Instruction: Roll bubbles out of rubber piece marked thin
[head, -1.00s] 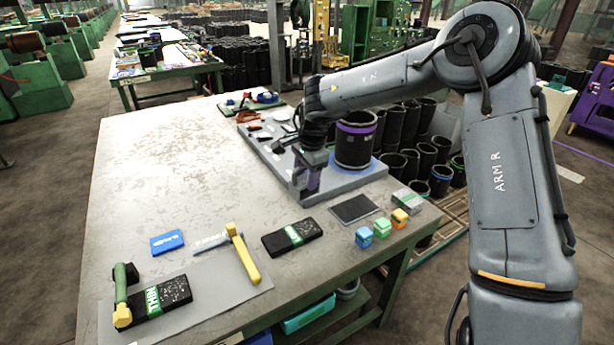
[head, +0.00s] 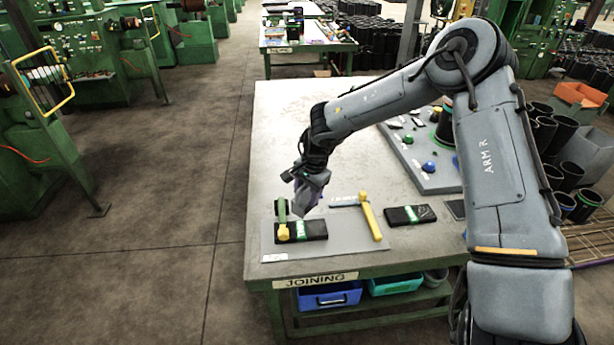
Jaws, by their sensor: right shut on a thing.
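A black rubber piece with a green label (head: 314,229) lies on the grey mat (head: 345,232) at the table's near left. Its lettering is too small to read now. A tool with a green handle (head: 282,211) and a yellow end lies across the piece's left end; a dark part shows at its far end. My right gripper (head: 302,207) is just above and behind the piece, right of the green handle and apart from it. It is shut on a purple thing (head: 315,192), mostly hidden by the fingers. My left gripper is not in view.
A yellow-handled tool (head: 371,220) lies at the mat's right, with a blue-grey strip (head: 345,200) behind it. Another black piece with a green band (head: 410,214) lies further right. A grey board (head: 420,165) with small items stands behind. The table's (head: 285,110) far left is clear.

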